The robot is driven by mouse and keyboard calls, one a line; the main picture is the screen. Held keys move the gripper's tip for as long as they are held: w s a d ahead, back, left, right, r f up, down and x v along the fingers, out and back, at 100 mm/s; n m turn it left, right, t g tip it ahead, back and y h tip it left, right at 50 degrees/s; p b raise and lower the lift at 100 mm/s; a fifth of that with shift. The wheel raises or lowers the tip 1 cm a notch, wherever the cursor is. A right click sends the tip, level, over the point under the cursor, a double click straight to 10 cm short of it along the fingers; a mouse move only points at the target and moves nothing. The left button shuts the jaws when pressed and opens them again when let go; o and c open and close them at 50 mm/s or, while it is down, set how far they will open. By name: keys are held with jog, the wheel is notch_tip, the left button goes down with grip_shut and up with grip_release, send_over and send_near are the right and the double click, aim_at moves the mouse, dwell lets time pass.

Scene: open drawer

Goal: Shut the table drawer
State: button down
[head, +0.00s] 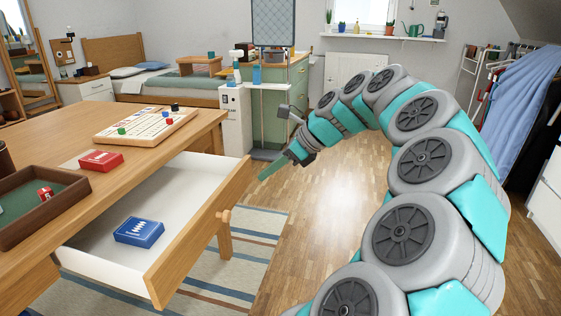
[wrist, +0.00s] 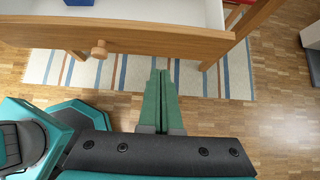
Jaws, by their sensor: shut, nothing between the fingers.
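The wooden table drawer (head: 205,224) is pulled well out from the table (head: 50,130). Its white inside shows, with a blue box (head: 138,232) lying in it. The round knob (head: 223,216) sits on the drawer front. In the wrist view the drawer front (wrist: 150,37) runs across the top, with its knob (wrist: 99,50) left of centre. My gripper (head: 262,177) is in front of the drawer, near the far end of its front. Its green fingers (wrist: 160,74) are shut together and empty, pointing toward the front; I cannot tell the exact gap.
A game board (head: 146,123), a red box (head: 101,160) and a green-lined tray (head: 70,205) stand on the tabletop. A striped rug (head: 250,245) lies below the drawer. A green cabinet (head: 285,105) stands farther back.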

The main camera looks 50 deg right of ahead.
aim_at(235, 182)
jog(key=w, duration=0.1)
jog(key=w+a+f, duration=0.1)
jog(key=w, duration=0.2)
jog(key=shift+w+a+f, duration=0.2)
jog(key=shift+a+f, duration=0.15)
jog(key=shift+a, duration=0.05)
jog(key=shift+w+a, duration=0.2)
jog(key=shift+w, duration=0.3)
